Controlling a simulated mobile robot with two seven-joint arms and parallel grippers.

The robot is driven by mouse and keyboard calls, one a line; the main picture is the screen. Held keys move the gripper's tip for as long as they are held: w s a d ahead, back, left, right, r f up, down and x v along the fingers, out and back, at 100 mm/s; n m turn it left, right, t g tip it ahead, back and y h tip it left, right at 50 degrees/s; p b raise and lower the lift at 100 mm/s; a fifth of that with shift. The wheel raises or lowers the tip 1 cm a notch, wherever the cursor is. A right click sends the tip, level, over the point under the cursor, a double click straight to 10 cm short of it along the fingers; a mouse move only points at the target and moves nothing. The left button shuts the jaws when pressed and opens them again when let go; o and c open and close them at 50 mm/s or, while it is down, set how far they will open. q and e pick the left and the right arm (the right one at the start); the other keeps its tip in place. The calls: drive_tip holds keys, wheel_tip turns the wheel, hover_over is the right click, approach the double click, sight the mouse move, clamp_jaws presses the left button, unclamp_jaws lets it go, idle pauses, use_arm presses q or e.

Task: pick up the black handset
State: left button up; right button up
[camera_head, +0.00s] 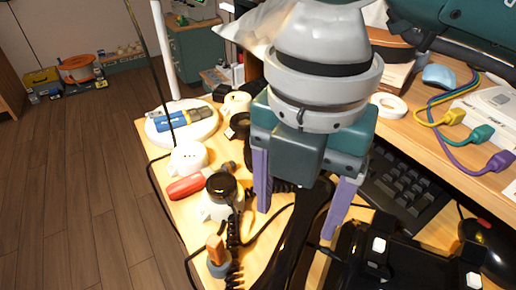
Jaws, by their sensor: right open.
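The black handset (304,232) lies on the wooden desk in the lower middle of the head view, running from under my right gripper toward the bottom edge. My right gripper (295,222) is open, its two purple fingers pointing down on either side of the handset. I cannot tell how far the fingertips are above the desk. The gripper body hides the handset's upper end. A black phone body (378,262) sits to the right of the handset, cut off by the bottom edge. My left gripper is not in view.
A black keyboard (405,190) lies right of the gripper. To the left are a red-handled tool (186,187), a white round dish (190,132) with a blue-and-yellow item, and a coiled black cord (233,240). Colored cables (445,117) lie on the raised shelf at right.

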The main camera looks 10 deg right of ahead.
sight(293, 239)
drive_tip(key=f+b, duration=0.1)
drive_tip(key=f, duration=0.2)
drive_tip(key=f+b, duration=0.1)
drive_tip(key=f, duration=0.3)
drive_tip(key=shift+d+f, duration=0.2)
drive_tip(key=shift+f, duration=0.1)
drive_tip(key=shift+w, duration=0.1)
clamp_jaws()
drive_tip(key=shift+r, duration=0.1)
